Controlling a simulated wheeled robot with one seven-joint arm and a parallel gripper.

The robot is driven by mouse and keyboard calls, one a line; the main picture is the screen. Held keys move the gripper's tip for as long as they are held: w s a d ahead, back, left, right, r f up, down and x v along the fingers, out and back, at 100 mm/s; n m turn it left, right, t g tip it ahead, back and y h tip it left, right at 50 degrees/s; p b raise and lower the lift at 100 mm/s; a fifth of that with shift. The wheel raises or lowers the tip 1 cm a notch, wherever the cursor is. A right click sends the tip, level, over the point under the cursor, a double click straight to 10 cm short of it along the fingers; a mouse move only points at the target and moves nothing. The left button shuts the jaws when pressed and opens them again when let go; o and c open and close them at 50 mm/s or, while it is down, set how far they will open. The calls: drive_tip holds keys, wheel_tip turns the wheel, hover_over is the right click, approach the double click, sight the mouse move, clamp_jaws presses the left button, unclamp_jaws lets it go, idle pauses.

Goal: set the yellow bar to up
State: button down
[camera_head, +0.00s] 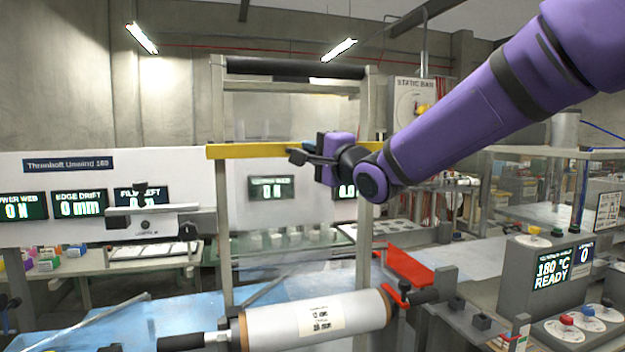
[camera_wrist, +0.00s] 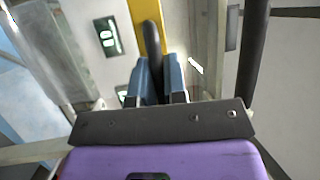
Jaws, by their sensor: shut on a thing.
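The yellow bar (camera_head: 245,151) lies level across the upright metal frame (camera_head: 221,200), partway down from its top. It also shows in the wrist view (camera_wrist: 145,12), running away from my gripper. My gripper (camera_head: 303,151) is at the bar's middle. Its blue fingers, also in the wrist view (camera_wrist: 157,75), are shut on a dark handle (camera_wrist: 153,45) that overlaps the bar. The bar's right part is mostly hidden behind my gripper and arm.
A black roller (camera_head: 295,68) spans the frame's top. A white film roll (camera_head: 312,316) lies below, near a red plate (camera_head: 405,266). A white panel with displays (camera_head: 80,205) stands at left. A grey control box (camera_head: 548,265) stands at right.

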drive_tip(key=shift+r, duration=1.7)
drive_tip(key=c, duration=1.2)
unclamp_jaws()
drive_tip(key=shift+f, duration=0.1)
drive_tip(key=shift+s+d, duration=0.2)
drive_tip(key=v, duration=1)
drive_tip(key=shift+s, duration=0.1)
